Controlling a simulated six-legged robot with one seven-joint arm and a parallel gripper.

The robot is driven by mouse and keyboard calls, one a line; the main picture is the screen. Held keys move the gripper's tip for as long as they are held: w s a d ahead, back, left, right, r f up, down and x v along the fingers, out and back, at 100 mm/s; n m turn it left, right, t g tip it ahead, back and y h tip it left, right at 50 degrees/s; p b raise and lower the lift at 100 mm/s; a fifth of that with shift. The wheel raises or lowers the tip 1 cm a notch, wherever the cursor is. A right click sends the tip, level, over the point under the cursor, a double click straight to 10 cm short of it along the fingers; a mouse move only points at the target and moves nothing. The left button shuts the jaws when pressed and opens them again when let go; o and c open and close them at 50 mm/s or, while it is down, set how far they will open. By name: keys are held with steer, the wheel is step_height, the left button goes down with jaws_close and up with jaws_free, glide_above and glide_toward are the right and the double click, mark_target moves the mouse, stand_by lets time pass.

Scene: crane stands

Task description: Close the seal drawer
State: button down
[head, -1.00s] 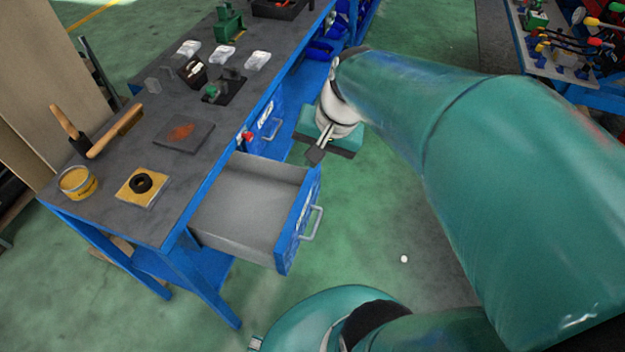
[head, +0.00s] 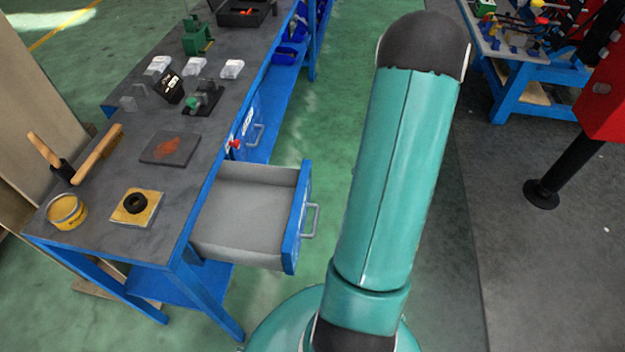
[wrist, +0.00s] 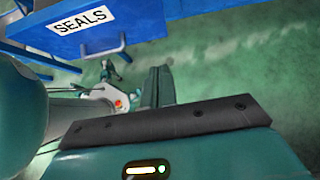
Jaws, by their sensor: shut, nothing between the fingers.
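The seal drawer (head: 243,211) is pulled open and empty under the near end of the workbench. Its blue front, marked SEALS (wrist: 82,20), and its grey handle (head: 313,220) face right in the head view. The front also fills the top left of the wrist view, with the handle (wrist: 103,50) below the label. My gripper (wrist: 159,72) is shut and empty in the wrist view, below and right of the handle and apart from it in the picture. My arm hides it in the head view.
The workbench (head: 178,193) carries a yellow tin (head: 67,211), a black ring on a yellow plate, brushes and other parts. A second drawer with a red item sits farther along. Green floor lies open right of the drawer. A red machine (head: 607,100) stands far right.

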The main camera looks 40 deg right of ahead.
steer(key=w+a+r+x, duration=0.1)
steer(key=x, duration=1.2)
steer(key=shift+w+r, duration=0.25)
steer(key=shift+r, duration=0.2)
steer(key=shift+w, duration=0.1)
